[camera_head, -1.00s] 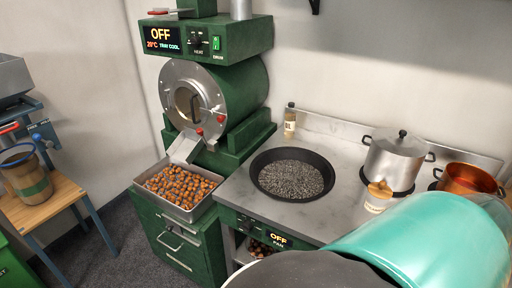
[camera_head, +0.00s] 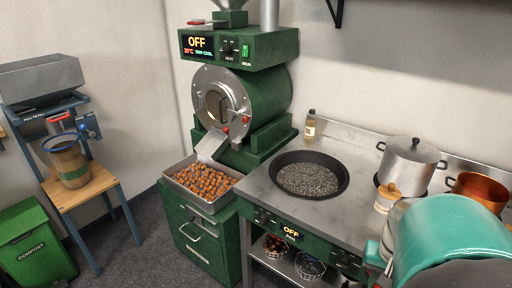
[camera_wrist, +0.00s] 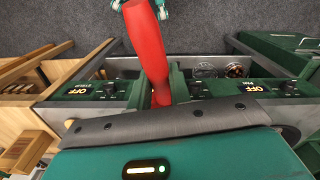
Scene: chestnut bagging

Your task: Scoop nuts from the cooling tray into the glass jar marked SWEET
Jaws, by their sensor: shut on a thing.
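The metal cooling tray (camera_head: 187,198) full of brown nuts (camera_head: 204,181) sits under the green roaster's chute. A blue-rimmed, see-through jar (camera_head: 69,165) with a green band stands on a wooden-topped stand at the left; I cannot read any marking on it, so I cannot tell if it is the SWEET jar. In the wrist view my gripper (camera_wrist: 158,92) is shut on a red handle (camera_wrist: 148,40). I cannot make out the tool's working end. In the head view my teal arm is at the lower right, well right of the tray.
The roaster (camera_head: 243,100) stands behind the tray. The steel counter (camera_head: 330,215) to its right bears a black pan (camera_head: 310,191), a lidded pot (camera_head: 410,163) and a copper pot (camera_head: 478,190). A green compost bin (camera_head: 35,245) is at lower left. Dark floor lies between stand and roaster.

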